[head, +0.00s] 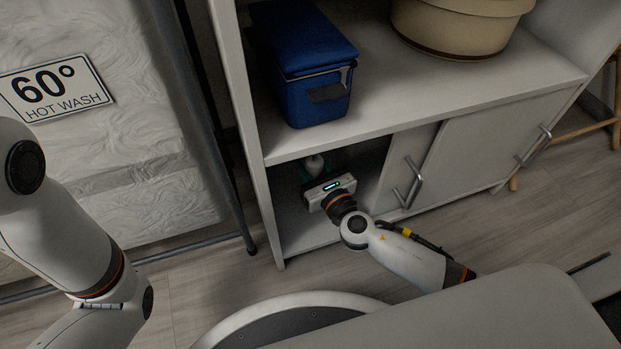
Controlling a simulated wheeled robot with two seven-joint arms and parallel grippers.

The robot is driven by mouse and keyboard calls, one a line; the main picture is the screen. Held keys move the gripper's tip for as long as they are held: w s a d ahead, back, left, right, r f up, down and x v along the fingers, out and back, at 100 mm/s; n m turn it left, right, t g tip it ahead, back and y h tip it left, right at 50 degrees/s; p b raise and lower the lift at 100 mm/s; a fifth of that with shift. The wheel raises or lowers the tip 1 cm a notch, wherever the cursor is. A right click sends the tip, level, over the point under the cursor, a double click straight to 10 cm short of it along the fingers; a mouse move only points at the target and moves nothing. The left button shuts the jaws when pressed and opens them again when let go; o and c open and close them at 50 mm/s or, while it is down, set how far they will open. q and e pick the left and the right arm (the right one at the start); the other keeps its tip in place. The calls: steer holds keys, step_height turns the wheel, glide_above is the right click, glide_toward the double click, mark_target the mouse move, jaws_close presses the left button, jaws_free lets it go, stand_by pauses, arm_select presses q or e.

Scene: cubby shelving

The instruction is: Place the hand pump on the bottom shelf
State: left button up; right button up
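My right gripper (322,180) reaches into the open left bay of the bottom shelf (300,232), above its floor. A small pale rounded thing (314,163) shows just beyond the gripper body; it may be the hand pump, but most of it is hidden. Dark teal bits show on either side of it, perhaps the fingers. I cannot tell whether the fingers touch or hold it. My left arm (60,220) comes in at the left, and its gripper is outside the view.
A blue cooler box (312,75) and a beige tub (455,25) stand on the shelf above. Sliding doors with handles (408,183) cover the bays to the right. A bagged stack with a "60° HOT WASH" sign (55,88) stands left of the shelving.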

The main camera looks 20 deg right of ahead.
steer(key=shift+f+b, duration=1.3)
steer(key=shift+f, duration=0.3)
steer(key=shift+f, duration=0.1)
steer(key=shift+f, duration=0.15)
steer(key=o, duration=1.2)
steer(key=shift+r, duration=0.35)
steer(key=s+p, duration=0.1)
steer(key=s, duration=0.3)
steer(key=s+d+p, duration=0.1)
steer(key=s, duration=0.3)
steer(key=s+d+p, duration=0.1)
steer(key=s, duration=0.2)
steer(key=shift+s+d+f, duration=0.1)
steer(key=shift+s, duration=0.3)
